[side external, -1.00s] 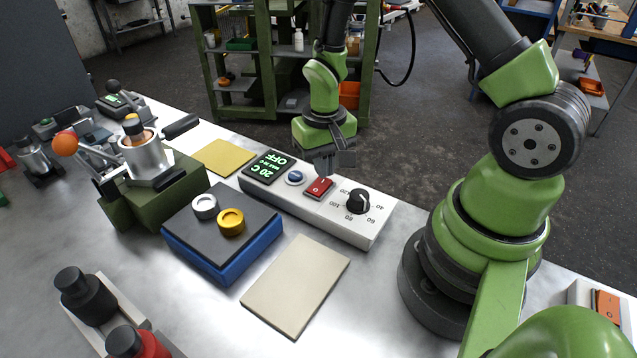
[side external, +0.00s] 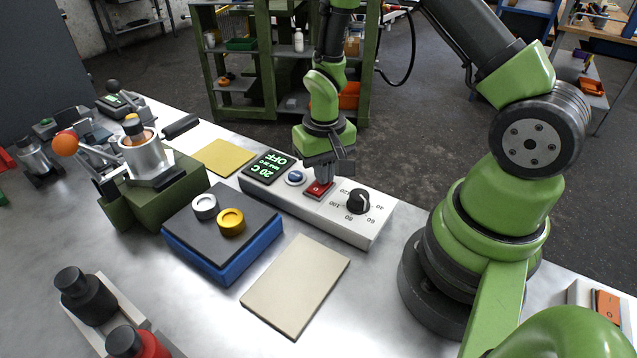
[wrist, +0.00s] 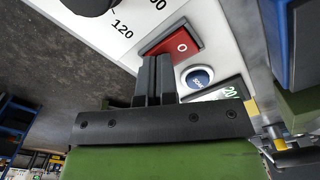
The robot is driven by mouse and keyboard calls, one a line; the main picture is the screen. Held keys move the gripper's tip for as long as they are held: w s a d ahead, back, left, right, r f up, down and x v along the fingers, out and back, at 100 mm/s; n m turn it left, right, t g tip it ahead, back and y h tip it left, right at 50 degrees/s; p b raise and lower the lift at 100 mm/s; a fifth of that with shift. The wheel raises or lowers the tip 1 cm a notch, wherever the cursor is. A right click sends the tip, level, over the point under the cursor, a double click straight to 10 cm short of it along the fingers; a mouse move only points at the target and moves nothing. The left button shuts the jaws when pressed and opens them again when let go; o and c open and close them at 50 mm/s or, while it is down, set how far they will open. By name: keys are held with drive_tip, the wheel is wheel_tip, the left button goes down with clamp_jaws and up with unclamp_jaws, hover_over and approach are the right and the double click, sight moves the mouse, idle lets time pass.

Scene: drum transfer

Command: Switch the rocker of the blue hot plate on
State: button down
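The blue hot plate (side external: 250,255) has a dark top and stands in front of a long white control box (side external: 330,222). On the box sit a red rocker (side external: 316,190), a blue button (side external: 296,177), a black dial (side external: 359,201) and a display (side external: 267,168) that reads OFF and 20 C. My gripper (side external: 322,182) is shut and empty, pointing down with its fingertips at the rocker and partly covering it. In the wrist view the fingertips (wrist: 156,60) overlap the edge of the red rocker (wrist: 184,42), beside its "0" mark. I cannot tell whether they press it.
A beige pad (side external: 296,285) lies in front and a yellow pad (side external: 224,157) behind left. A green fixture with a metal cup (side external: 146,158) stands at left.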

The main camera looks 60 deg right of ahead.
drive_tip(key=shift+r, duration=3.5)
drive_tip(key=shift+a+r, duration=0.1)
drive_tip(key=shift+r, duration=0.25)
drive_tip(key=s+a+r+n+t+y, duration=0.1)
drive_tip(key=s+a+r+t, duration=0.2)
drive_tip(key=s+r, duration=0.3)
drive_tip(key=s+a+r+n+t+y, duration=0.1)
drive_tip(key=s+a+r+t, duration=0.3)
drive_tip(key=r, duration=0.9)
drive_tip(key=s, duration=0.2)
drive_tip(key=shift+s+a, duration=0.25)
drive_tip(key=shift+s, duration=0.1)
